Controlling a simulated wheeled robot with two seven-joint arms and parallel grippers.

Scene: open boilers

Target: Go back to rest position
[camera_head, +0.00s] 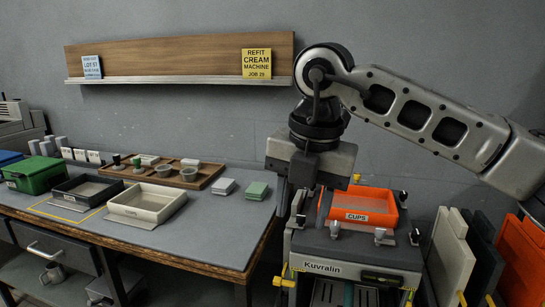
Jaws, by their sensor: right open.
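My right gripper (294,205) hangs down from my right arm, which comes in from the right. It is open, and I see nothing held between its fingers. It is in front of the left side of the Kuvralin machine (330,268), near the orange CUPS bin (363,216) on top of it. I cannot tell whether a finger touches the machine. The gripper body hides part of the wall and the bin's left end. My left gripper is not in view.
The workbench (225,235) on the left carries a green bin (35,174), a black tray (85,190), a cream tray (147,203) and a wooden tray (208,172). A wall shelf (180,57) is behind. Upright panels (450,255) stand to the machine's right.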

